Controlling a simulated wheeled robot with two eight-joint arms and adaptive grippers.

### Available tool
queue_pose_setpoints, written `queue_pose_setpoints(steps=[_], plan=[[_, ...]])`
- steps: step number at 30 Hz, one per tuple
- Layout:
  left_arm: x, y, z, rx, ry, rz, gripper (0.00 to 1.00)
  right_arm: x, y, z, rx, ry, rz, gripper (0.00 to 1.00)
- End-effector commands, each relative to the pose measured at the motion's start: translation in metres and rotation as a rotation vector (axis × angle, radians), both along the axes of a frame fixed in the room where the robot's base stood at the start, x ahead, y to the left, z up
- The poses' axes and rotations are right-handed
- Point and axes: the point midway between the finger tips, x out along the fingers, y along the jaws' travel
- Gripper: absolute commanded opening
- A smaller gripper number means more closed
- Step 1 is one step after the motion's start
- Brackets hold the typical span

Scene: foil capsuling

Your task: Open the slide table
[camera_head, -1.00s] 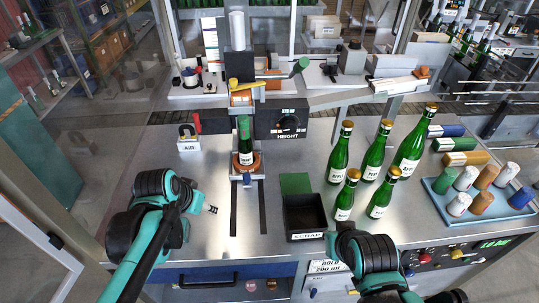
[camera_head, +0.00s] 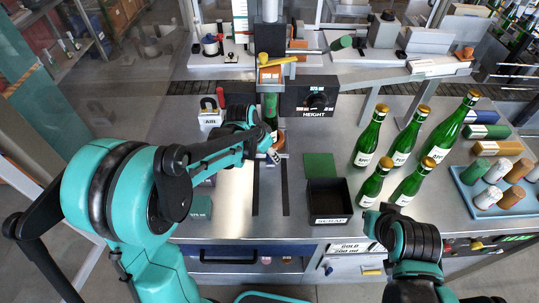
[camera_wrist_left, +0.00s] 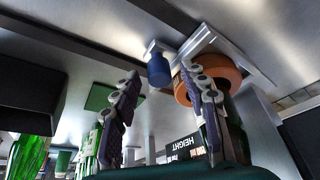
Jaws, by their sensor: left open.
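The slide table carries an orange round seat (camera_head: 281,140) with a green bottle (camera_head: 270,108) upright on it, at the back end of two dark slots (camera_head: 256,190). In the left wrist view, a blue knob (camera_wrist_left: 158,68) sticks out on a metal bracket beside the orange seat (camera_wrist_left: 222,72). My left gripper (camera_head: 272,156) is at the front of the seat. In the left wrist view its fingers (camera_wrist_left: 163,80) are open, with the knob seen between their tips; contact cannot be told. My right arm's end (camera_head: 378,222) is at the lower right, its jaws unclear.
A black scrap bin (camera_head: 328,217) stands right of the slots. Several green bottles (camera_head: 402,150) stand beyond it, near a blue tray (camera_head: 505,205) of capsules. The height dial (camera_head: 317,101) is right of the seat. The slots' front stretch is clear.

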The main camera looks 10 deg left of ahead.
Motion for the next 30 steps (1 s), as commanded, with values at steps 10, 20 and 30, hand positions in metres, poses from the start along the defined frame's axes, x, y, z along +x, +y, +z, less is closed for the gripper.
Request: queue_pose_setpoints(steps=[10,20,30], plan=[[0.001,-0.001,-0.004,0.000,0.000,0.001,0.39,0.000,0.000,-0.001,0.000,0.000,0.000,0.00],[0.001,-0.001,-0.003,0.000,0.000,0.001,0.00,0.000,0.000,-0.001,0.000,0.000,0.000,0.00],[-0.020,-0.005,-0.003,-0.001,0.001,0.001,0.00,0.000,0.000,0.001,0.000,0.000,0.000,0.00]])
